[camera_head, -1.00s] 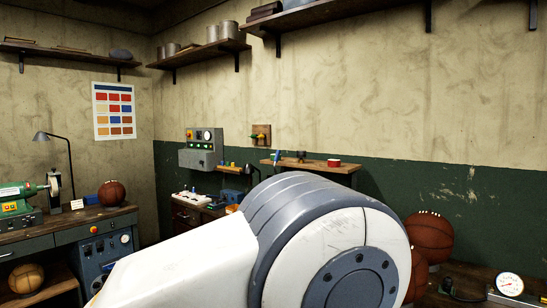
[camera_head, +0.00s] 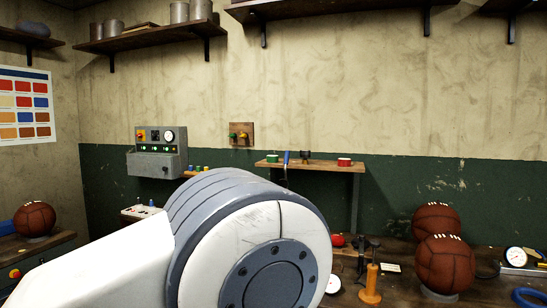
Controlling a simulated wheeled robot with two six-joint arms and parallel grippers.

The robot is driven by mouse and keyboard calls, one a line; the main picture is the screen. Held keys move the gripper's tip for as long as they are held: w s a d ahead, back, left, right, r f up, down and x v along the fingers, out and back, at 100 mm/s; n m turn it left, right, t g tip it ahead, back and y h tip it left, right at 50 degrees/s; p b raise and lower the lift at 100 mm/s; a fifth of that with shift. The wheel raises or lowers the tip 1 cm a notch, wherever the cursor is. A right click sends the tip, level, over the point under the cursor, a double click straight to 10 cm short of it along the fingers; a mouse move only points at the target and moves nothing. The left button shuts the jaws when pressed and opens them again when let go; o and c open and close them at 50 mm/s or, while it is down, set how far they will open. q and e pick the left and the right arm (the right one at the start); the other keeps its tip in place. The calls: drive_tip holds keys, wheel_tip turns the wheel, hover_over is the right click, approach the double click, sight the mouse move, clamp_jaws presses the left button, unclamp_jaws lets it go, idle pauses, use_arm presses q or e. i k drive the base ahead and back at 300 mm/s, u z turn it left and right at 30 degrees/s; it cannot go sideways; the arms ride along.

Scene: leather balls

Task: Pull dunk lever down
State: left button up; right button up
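I cannot pick out a dunk lever with certainty. A grey control box (camera_head: 157,148) with coloured buttons and a round gauge is on the wall at left of centre. A thin upright piece with a blue top (camera_head: 286,160) shows at the small wall shelf. Neither of my grippers is in view. A large white and grey link of my own arm fills the lower middle and hides what lies behind it.
Two brown leather balls, a rear one (camera_head: 436,220) and a nearer one (camera_head: 445,264), rest on the right bench. An orange-handled tool (camera_head: 371,285) and a dial gauge (camera_head: 515,257) are there too. Another ball (camera_head: 35,219) sits at far left. A small shelf (camera_head: 310,165) juts from the wall.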

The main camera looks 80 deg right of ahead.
sight(283, 182)
drive_tip(key=z, duration=0.35)
drive_tip(key=i, duration=1.35)
drive_tip(key=z, duration=1.65)
drive_tip(key=i, duration=0.85)
drive_tip(key=z, duration=1.15)
drive_tip(key=i, duration=0.2)
drive_tip(key=z, duration=0.05)
